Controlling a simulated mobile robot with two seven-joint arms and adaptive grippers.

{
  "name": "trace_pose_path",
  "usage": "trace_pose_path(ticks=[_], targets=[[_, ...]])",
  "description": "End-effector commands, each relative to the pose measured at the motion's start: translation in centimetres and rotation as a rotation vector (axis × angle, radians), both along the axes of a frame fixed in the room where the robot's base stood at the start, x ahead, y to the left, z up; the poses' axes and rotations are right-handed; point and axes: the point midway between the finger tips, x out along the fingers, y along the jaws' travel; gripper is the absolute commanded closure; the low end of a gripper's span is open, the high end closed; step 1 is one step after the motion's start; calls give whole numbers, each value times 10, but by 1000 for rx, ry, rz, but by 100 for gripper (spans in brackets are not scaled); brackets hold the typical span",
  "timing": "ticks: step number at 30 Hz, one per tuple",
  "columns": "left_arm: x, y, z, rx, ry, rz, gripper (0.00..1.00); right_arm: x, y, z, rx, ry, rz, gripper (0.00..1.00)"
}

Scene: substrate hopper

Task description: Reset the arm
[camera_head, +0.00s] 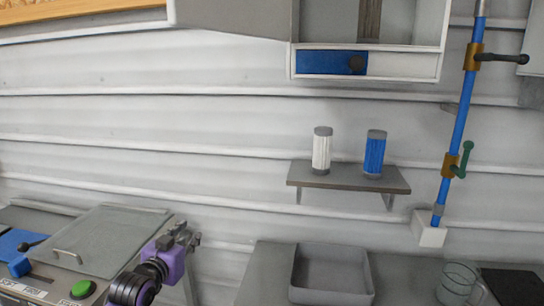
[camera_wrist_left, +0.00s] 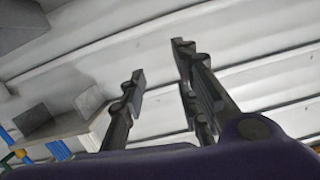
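My left gripper (camera_head: 180,238) is at the lower left in the head view, beside the right edge of the machine with the glass lid. Its purple body and black wrist joint come up from the bottom edge. In the left wrist view the two dark fingers of the gripper (camera_wrist_left: 160,66) stand apart with pale corrugated wall between and behind them. Nothing shows between the fingers. My right arm and gripper show in neither view.
A wall shelf (camera_head: 345,180) holds a white filter cylinder (camera_head: 322,151) and a blue one (camera_head: 375,153). A blue pipe (camera_head: 458,130) with two valves runs down at right. A grey bin (camera_head: 331,290) and a glass beaker (camera_head: 457,279) stand below. A green button (camera_head: 82,289) is lower left.

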Motion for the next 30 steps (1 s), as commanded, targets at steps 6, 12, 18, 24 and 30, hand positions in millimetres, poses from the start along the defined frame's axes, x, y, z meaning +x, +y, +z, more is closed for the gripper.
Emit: trace_pose_path(ticks=[6, 12, 18, 24, 30], targets=[[-112, -21, -135, 36, 115, 27, 71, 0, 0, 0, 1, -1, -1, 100], [-232, -39, -229, 36, 264, 61, 71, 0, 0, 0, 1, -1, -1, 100], [-352, -52, -299, -17, 460, 112, 71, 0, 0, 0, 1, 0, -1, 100], [-423, -50, -333, -44, 579, 157, 71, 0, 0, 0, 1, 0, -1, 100], [-437, -48, -339, -43, 602, 164, 71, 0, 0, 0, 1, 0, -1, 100]])
